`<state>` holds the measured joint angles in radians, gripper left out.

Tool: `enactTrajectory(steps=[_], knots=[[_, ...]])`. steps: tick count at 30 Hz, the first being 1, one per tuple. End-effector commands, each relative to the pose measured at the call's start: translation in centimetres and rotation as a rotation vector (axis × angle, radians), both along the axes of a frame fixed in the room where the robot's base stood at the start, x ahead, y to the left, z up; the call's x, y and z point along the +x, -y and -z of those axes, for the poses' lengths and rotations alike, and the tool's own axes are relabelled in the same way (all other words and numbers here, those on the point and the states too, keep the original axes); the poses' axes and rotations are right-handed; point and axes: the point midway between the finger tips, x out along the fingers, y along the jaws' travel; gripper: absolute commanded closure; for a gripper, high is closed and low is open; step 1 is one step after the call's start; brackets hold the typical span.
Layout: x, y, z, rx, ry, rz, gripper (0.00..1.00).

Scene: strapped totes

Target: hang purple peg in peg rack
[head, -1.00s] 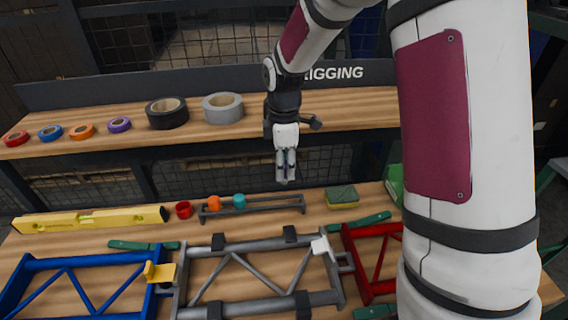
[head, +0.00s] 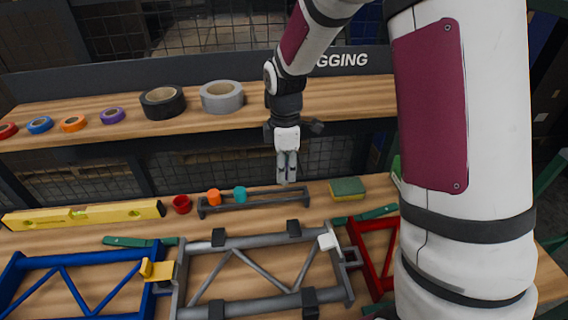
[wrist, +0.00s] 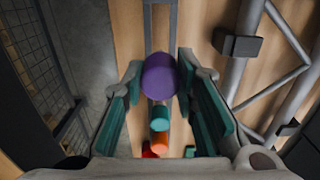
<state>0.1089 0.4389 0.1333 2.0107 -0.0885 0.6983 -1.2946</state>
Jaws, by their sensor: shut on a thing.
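The purple peg (wrist: 159,76) shows end-on between my fingers in the wrist view; in the head view the fingers hide it. My gripper (head: 287,180) is shut on it and points down, by the picture above the right part of the grey peg rack (head: 275,201). The rack stands on the workbench. An orange peg (head: 214,197) and a teal peg (head: 240,194) hang at its left end, and the right part looks free. In the wrist view the teal peg (wrist: 159,118) and the orange peg (wrist: 158,143) line up beyond the purple one.
A red cup-like item (head: 181,204) and a yellow level (head: 85,215) lie left of the rack. A sponge (head: 347,188) lies to its right. A grey frame (head: 262,243) lies in front. The shelf (head: 340,104) with several tape rolls is behind the gripper.

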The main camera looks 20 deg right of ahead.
Motion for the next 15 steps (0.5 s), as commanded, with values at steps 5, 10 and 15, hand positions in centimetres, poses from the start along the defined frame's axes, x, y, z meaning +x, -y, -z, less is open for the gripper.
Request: enactTrajectory(steps=[5,10,15], knots=[[0.1,0.0,1.1,0.0,0.001,0.0,1.0],[0.1,0.0,2.0,0.0,0.0,0.0,1.0],[0.1,0.0,3.0,0.0,0.001,0.0,1.0]])
